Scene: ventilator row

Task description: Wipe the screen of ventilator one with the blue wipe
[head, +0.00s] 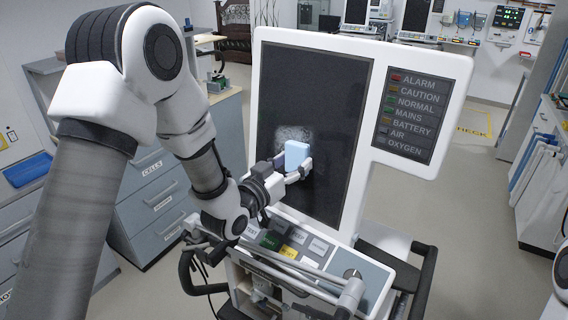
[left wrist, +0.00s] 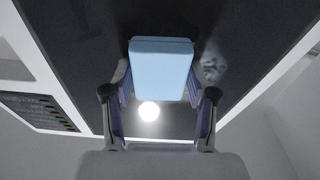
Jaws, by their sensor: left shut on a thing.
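The ventilator's dark screen (head: 305,90) stands upright in a white housing, and a pale smudge (head: 292,133) shows on it around its middle. My left gripper (head: 303,168) is shut on the blue wipe (head: 296,154), a light blue block, and holds it at the screen beside the smudge's lower edge. In the left wrist view the wipe (left wrist: 161,68) sits between both fingers (left wrist: 160,105) against or very near the dark screen (left wrist: 90,50). A pale smudge (left wrist: 213,65) shows right of it there. Whether the wipe touches the glass is hard to tell. My right gripper is not in view.
An indicator panel (head: 408,112) with labels from ALARM to OXYGEN is right of the screen. Below are a keypad (head: 285,243) and cart rails (head: 290,268). Grey drawer cabinets (head: 150,200) stand at left. Other ventilators (head: 415,20) stand at the back.

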